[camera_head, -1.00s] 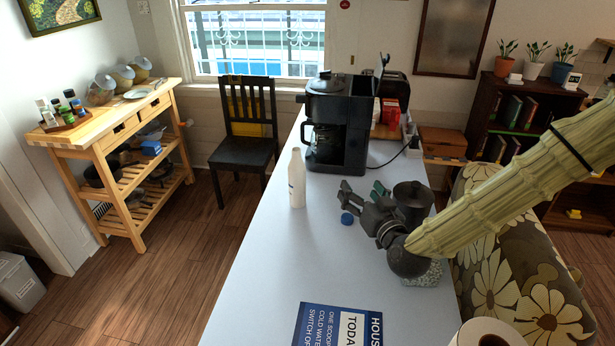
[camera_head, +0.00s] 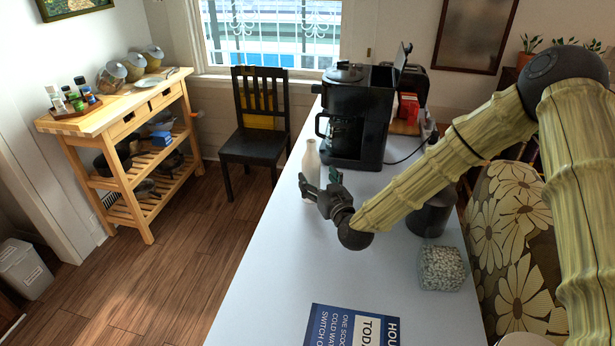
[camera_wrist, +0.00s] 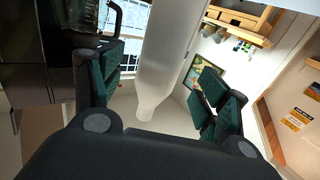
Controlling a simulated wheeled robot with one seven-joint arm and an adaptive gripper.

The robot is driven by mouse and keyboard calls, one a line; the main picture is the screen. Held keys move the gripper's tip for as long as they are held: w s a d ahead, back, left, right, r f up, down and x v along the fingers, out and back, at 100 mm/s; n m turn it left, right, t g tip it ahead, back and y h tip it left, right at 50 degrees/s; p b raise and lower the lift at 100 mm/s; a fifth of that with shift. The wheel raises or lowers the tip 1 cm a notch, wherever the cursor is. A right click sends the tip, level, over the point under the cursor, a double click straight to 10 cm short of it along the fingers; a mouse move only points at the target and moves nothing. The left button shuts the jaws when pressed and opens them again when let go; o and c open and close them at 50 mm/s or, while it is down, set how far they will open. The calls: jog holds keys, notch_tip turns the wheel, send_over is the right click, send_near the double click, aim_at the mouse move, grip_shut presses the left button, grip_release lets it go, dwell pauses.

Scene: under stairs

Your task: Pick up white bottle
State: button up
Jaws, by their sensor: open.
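The white bottle (camera_head: 312,158) stands upright on the white counter, left of the coffee maker. Its lower part is partly hidden behind my gripper (camera_head: 320,181) in the head view. In the wrist view the pale bottle (camera_wrist: 166,62) appears upside down between the two green-padded fingers of my gripper (camera_wrist: 158,92). The fingers are apart, one on each side of the bottle in that view. I see no clear contact between pads and bottle.
The black coffee maker (camera_head: 357,118) stands close behind and right of the bottle. A dark canister (camera_head: 432,217) and a pebbled container (camera_head: 441,269) stand to the right. A blue sign (camera_head: 352,328) lies in front. The counter's left edge is near the bottle.

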aim_at(315, 174)
jog(key=shift+x, duration=2.75)
jog(key=shift+c, duration=0.2)
jog(key=shift+r, duration=0.1)
jog(key=c, duration=1.3)
